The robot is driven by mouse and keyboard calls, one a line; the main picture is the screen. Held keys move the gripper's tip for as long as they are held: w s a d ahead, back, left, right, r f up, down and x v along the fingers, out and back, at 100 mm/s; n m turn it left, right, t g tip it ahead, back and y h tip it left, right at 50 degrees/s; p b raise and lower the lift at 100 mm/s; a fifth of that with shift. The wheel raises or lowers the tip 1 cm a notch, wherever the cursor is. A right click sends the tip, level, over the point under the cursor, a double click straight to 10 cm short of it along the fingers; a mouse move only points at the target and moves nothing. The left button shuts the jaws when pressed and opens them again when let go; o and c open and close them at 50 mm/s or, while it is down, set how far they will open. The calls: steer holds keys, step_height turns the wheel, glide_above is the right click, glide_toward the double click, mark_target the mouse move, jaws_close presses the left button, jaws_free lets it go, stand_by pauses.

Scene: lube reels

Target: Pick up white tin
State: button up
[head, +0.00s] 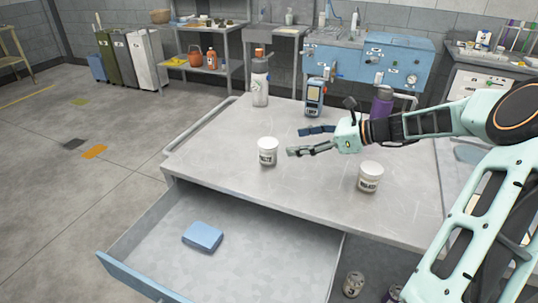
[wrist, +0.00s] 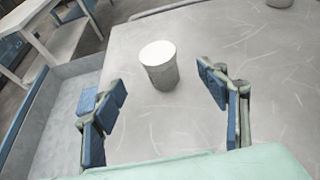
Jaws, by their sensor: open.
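A white tin (head: 268,150) with dark lettering stands upright on the grey table (head: 215,160), near its front left. It also shows in the wrist view (wrist: 158,66), ahead of the fingers and roughly centred in the gap. A second white, labelled tin (head: 370,177) stands upright farther right, nearer the front edge. My gripper (head: 297,141) is open and empty, just right of the left tin, with its fingers pointing left toward it. In the wrist view the blue-padded fingers (wrist: 161,82) are spread wide and apart from the tin.
The open drawer (head: 240,255) below the front edge holds a blue block (head: 203,236). The table's left side is mostly clear.

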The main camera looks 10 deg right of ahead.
mark_target(270, 142)
steer(key=x, duration=0.5)
steer(key=shift+w+r, duration=0.1)
steer(key=shift+w, duration=0.05)
steer(key=x, duration=0.3)
steer(key=b+x, duration=0.1)
steer(key=x, duration=0.1)
steer(key=shift+a+r, duration=0.15)
steer(key=shift+a, duration=0.25)
steer(key=c, duration=1.3)
steer(key=shift+c, duration=0.4)
steer(key=shift+r, duration=0.1)
